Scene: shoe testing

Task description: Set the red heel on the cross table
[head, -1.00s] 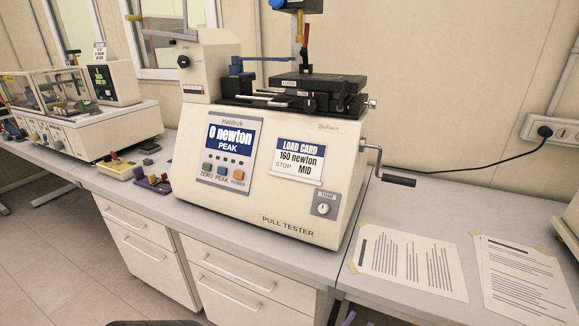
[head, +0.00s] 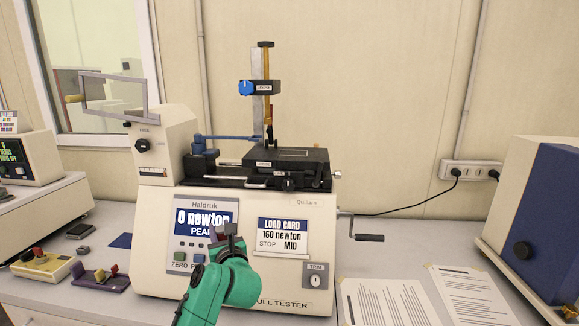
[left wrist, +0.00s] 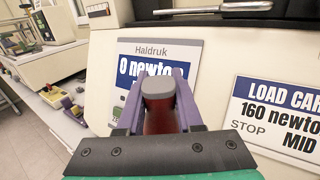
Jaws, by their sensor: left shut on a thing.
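My left gripper (head: 227,232) is in front of the pull tester's display in the head view. In the left wrist view, its purple fingers are shut on a dark red heel (left wrist: 161,121) with a grey end (left wrist: 158,88). The heel is hard to make out in the head view. The cross table (head: 286,156) is the black slide assembly on top of the tester, above and behind the gripper. Its upper plate is clear of the heel. My right gripper is not in view.
A column with a blue-knobbed head (head: 259,87) stands over the cross table, and a blue arm (head: 228,138) reaches in from the left. A crank (head: 368,238) sticks out at right. A yellow holder (head: 43,266) and a purple holder (head: 100,278) sit on the bench at left.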

